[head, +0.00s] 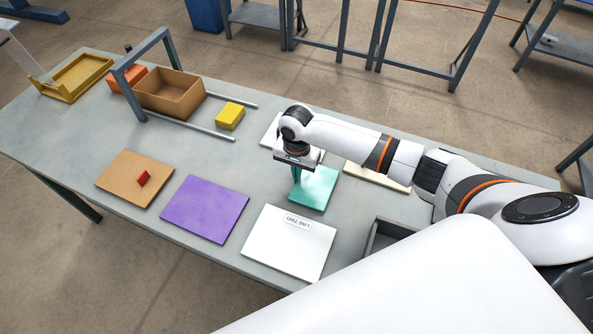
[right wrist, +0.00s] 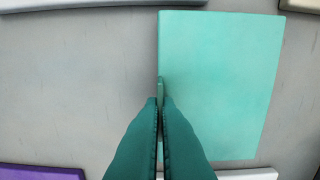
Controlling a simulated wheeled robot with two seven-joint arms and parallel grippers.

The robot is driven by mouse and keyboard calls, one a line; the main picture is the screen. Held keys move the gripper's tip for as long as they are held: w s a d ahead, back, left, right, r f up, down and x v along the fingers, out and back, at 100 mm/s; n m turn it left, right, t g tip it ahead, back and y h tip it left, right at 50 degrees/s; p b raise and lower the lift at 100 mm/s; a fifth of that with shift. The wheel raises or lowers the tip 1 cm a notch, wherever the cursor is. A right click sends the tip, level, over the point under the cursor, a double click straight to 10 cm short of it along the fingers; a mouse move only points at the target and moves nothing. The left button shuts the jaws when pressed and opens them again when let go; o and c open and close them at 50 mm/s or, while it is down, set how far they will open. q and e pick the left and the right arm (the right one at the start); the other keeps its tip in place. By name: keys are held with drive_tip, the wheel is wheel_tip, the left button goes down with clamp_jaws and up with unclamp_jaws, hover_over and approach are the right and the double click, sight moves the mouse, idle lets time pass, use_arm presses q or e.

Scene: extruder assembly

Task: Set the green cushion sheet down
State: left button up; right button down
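The green cushion sheet (head: 314,188) is a flat teal rectangle over the grey table, between several other flat panels. It fills the right middle of the right wrist view (right wrist: 222,80). My right gripper (head: 296,178) points down at the sheet's left edge. In the right wrist view its teal fingers (right wrist: 160,98) are nearly together, one on each side of that edge, and look closed on it. The sheet looks about level; whether it rests fully on the table or hangs just above it I cannot tell. My left gripper is not in view.
A white panel labelled LINE TWO (head: 288,244) lies in front, a purple sheet (head: 205,209) to its left. A brown board (head: 125,181) bears a red block (head: 144,178). A cream panel (head: 376,177) lies right. A grey frame (head: 126,70), cardboard box (head: 170,93) and yellow block (head: 230,116) stand farther back.

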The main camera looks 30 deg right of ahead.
drive_tip(key=shift+f, duration=0.3)
drive_tip(key=shift+f, duration=0.15)
drive_tip(key=c, duration=1.7)
unclamp_jaws()
wheel_tip(320, 180, up, 12)
drive_tip(key=shift+r+b, duration=0.2)
drive_tip(key=shift+b, duration=0.1)
drive_tip(key=shift+f, duration=0.1)
